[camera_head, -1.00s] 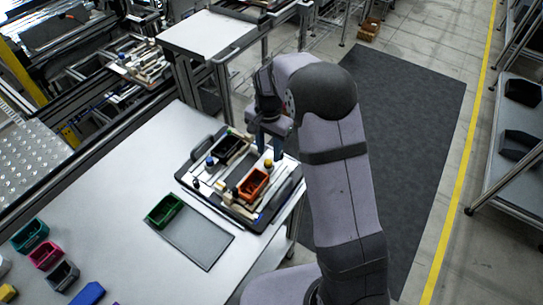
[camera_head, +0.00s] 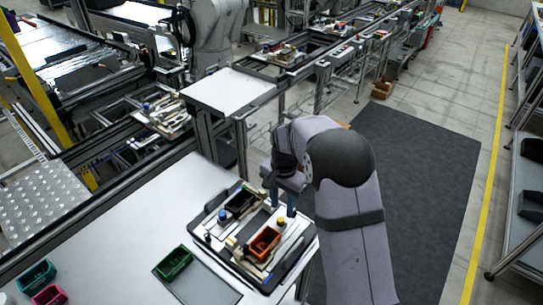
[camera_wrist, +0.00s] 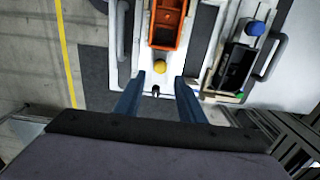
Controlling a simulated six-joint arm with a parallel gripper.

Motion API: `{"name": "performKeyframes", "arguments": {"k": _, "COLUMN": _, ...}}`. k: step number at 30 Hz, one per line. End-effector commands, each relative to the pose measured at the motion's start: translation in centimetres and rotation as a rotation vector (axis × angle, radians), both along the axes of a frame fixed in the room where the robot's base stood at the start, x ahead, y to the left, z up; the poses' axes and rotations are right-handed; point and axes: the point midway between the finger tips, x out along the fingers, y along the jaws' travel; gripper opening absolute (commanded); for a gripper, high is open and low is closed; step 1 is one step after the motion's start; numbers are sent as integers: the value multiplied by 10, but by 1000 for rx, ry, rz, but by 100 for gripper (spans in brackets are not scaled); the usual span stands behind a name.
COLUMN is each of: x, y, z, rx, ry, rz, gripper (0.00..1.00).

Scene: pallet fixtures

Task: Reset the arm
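My gripper (camera_head: 283,199) hangs over the right back edge of the pallet fixture (camera_head: 213,239) on the white table. In the wrist view my gripper (camera_wrist: 160,88) shows two blue fingers spread apart with nothing between them. A yellow ball-shaped part (camera_wrist: 160,67) lies just beyond the fingertips, in front of an orange bin (camera_wrist: 167,22). The orange bin also shows in the head view (camera_head: 264,243), seated in the fixture. A black bin (camera_head: 240,203) sits in the fixture near a blue round part (camera_head: 223,217).
A green bin (camera_head: 174,263) stands on a grey plate (camera_head: 204,288) left of the fixture. Teal (camera_head: 37,276) and magenta (camera_head: 50,295) bins are at the table's left. A white side table (camera_head: 230,91) stands behind. A dark floor mat (camera_head: 420,190) lies to the right.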

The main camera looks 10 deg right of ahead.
Motion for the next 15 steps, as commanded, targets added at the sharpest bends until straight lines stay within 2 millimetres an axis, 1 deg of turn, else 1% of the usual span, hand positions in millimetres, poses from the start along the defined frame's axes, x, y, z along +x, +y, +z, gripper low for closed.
{"name": "performKeyframes", "arguments": {"k": 4, "x": -7, "y": -2, "z": 5, "rx": 0, "ry": -1, "rz": 23, "gripper": 36}}
{"name": "performKeyframes", "arguments": {"k": 8, "x": -28, "y": -8, "z": 17, "rx": 0, "ry": -3, "rz": 102, "gripper": 36}}
{"name": "performKeyframes", "arguments": {"k": 11, "x": -56, "y": -14, "z": 28, "rx": -1, "ry": -2, "rz": 197, "gripper": 36}}
{"name": "performKeyframes", "arguments": {"k": 14, "x": -91, "y": -21, "z": 38, "rx": -1, "ry": -4, "rz": 314, "gripper": 36}}
{"name": "performKeyframes", "arguments": {"k": 15, "x": -106, "y": -24, "z": 41, "rx": -1, "ry": -4, "rz": 363, "gripper": 36}}
